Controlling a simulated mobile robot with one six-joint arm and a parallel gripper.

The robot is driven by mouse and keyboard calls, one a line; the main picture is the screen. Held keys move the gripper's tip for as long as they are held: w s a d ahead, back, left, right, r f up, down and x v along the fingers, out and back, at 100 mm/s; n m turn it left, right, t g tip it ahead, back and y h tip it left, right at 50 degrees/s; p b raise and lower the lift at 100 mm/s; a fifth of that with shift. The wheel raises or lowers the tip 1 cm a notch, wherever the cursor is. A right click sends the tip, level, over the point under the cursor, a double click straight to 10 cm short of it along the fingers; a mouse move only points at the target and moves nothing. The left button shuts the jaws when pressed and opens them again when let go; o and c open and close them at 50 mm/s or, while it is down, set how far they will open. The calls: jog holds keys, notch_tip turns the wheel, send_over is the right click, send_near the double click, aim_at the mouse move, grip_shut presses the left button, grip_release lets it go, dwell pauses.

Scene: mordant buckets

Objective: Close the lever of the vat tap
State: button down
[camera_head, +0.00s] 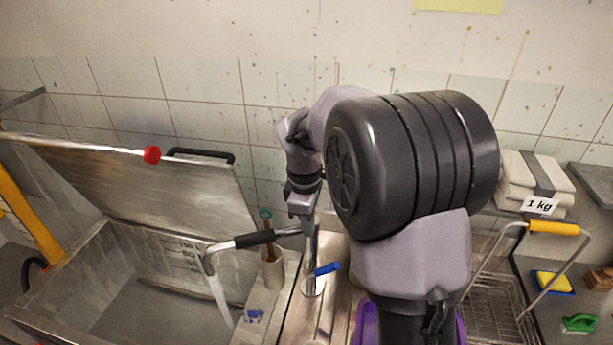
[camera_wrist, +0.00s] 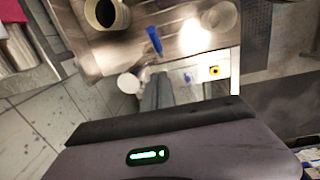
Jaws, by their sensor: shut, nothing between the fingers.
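The vat tap (camera_head: 312,286) stands on the metal ledge right of the vat. Its spout has a black sleeve (camera_head: 254,239) and reaches left over the vat, and water (camera_head: 221,300) runs from its end. Its blue lever (camera_head: 327,268) sticks out to the right, low on the column. The blue lever also shows in the wrist view (camera_wrist: 153,38), beyond my fingers. My gripper (camera_head: 301,213) is above and behind the tap, partly hard to make out. In the wrist view my gripper's fingers (camera_wrist: 157,84) are together and empty, apart from the lever.
The open vat (camera_head: 60,275) lies at left, its lid (camera_head: 140,190) raised with a red knob. A cup with a brush (camera_head: 272,270) stands close left of the tap. A wire basket (camera_head: 500,305) is at right. White packs (camera_head: 535,185) lie at the back right.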

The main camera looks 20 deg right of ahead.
jog(key=b, duration=0.2)
send_near(321, 268)
notch_tip(321, 268, down, 2)
jog(key=a, duration=0.3)
jog(key=shift+d+f, duration=1.5)
jog(key=shift+f, duration=0.1)
jog(key=shift+w+d+f, duration=0.1)
